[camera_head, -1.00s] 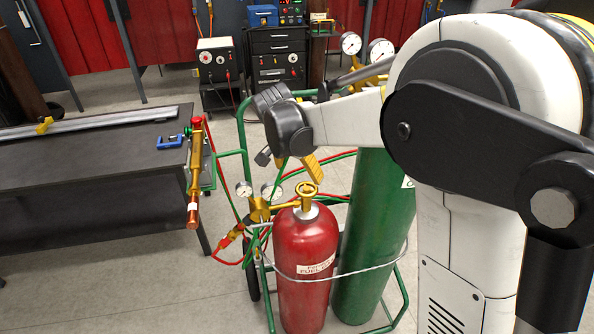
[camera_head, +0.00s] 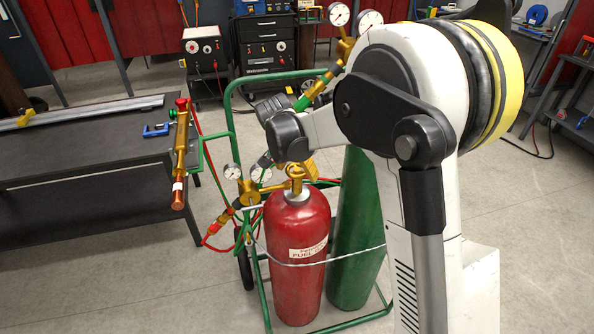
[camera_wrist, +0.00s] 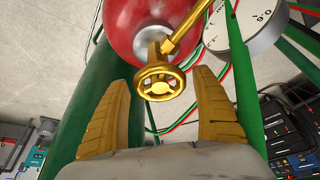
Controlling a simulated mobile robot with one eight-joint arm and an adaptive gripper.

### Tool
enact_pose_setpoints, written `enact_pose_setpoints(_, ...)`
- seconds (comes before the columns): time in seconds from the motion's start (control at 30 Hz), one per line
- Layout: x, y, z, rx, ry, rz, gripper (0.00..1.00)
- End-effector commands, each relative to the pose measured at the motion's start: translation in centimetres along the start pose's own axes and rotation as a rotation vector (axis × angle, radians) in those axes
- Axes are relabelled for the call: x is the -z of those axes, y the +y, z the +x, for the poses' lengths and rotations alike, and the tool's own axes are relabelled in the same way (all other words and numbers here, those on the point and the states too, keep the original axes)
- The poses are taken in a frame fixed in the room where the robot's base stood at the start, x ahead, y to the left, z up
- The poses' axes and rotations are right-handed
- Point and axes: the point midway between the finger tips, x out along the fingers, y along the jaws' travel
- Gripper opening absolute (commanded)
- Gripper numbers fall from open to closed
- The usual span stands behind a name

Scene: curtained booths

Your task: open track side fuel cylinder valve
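The red fuel cylinder (camera_head: 297,268) stands upright in the green cart. A gold valve with a round handwheel (camera_head: 296,170) is on its top. The handwheel also shows in the wrist view (camera_wrist: 160,82), in front of the red cylinder top (camera_wrist: 150,25). My gripper (camera_wrist: 163,78) is open, with one yellow finger on each side of the handwheel and a visible gap to both. In the head view my gripper (camera_head: 307,168) is right at the valve, partly behind it. I cannot tell how deep the wheel sits between the fingers.
A green cylinder (camera_head: 355,235) stands right beside the red one. Gauges (camera_head: 246,173) and a gold regulator sit left of the valve, with red and green hoses. A torch (camera_head: 181,155) hangs at the dark table's edge (camera_head: 95,160).

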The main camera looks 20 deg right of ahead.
Motion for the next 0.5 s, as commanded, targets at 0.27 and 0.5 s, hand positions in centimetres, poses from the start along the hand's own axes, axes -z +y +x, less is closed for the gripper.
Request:
enact_pose_setpoints(0.27,-0.01,0.00,-0.02,0.000,0.000,-0.001,0.29)
enact_pose_setpoints(0.5,0.01,-0.02,-0.07,0.017,0.000,-0.039,0.29)
